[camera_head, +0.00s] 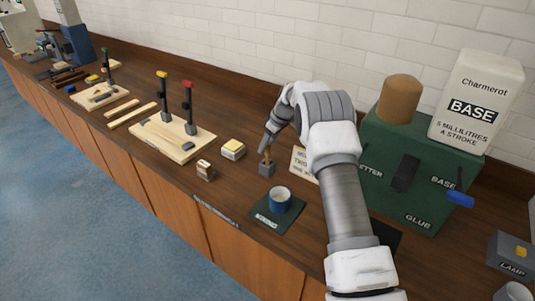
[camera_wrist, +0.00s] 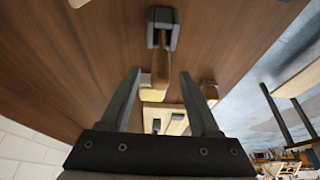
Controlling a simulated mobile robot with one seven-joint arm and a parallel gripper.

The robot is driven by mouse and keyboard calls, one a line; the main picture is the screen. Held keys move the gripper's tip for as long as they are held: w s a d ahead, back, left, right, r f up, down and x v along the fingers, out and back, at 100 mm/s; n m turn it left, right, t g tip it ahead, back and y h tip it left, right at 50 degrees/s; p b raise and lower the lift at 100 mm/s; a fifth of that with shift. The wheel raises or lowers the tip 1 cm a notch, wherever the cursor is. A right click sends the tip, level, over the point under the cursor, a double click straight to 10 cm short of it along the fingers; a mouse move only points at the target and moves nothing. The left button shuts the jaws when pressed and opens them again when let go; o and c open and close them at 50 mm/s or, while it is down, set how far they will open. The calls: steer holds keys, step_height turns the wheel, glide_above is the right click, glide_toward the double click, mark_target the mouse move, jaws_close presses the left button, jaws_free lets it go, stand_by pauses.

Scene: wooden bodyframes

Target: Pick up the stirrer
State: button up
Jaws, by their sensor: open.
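The stirrer (camera_wrist: 161,62) is a slim brown wooden stick. It stands upright in a small grey block (camera_head: 267,169), which also shows at the top of the wrist view (camera_wrist: 163,20). My gripper (camera_head: 268,147) is at the stirrer's upper end, pointing down at the block. In the wrist view my gripper (camera_wrist: 160,73) has its two dark fingers spread, with the stirrer's handle end appearing between the tips and a gap on each side. In the head view the fingers partly hide the stirrer's top.
A blue mug (camera_head: 280,198) stands on a dark green mat (camera_head: 265,220) in front of the block. A yellow-topped item (camera_head: 233,148) and a small wooden piece (camera_head: 205,170) lie left. A green dispenser box (camera_head: 408,160) stands right, behind my arm. A clamp board (camera_head: 172,137) is farther left.

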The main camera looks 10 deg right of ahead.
jaws_close()
steer(key=shift+r, duration=0.1)
stand_by(0.3)
step_height(320, 180, up, 10)
steer(key=shift+r+b, duration=0.1)
steer(key=shift+b, duration=0.5)
step_height(320, 180, up, 7)
steer(key=p, duration=0.5)
steer(key=shift+p, duration=0.3)
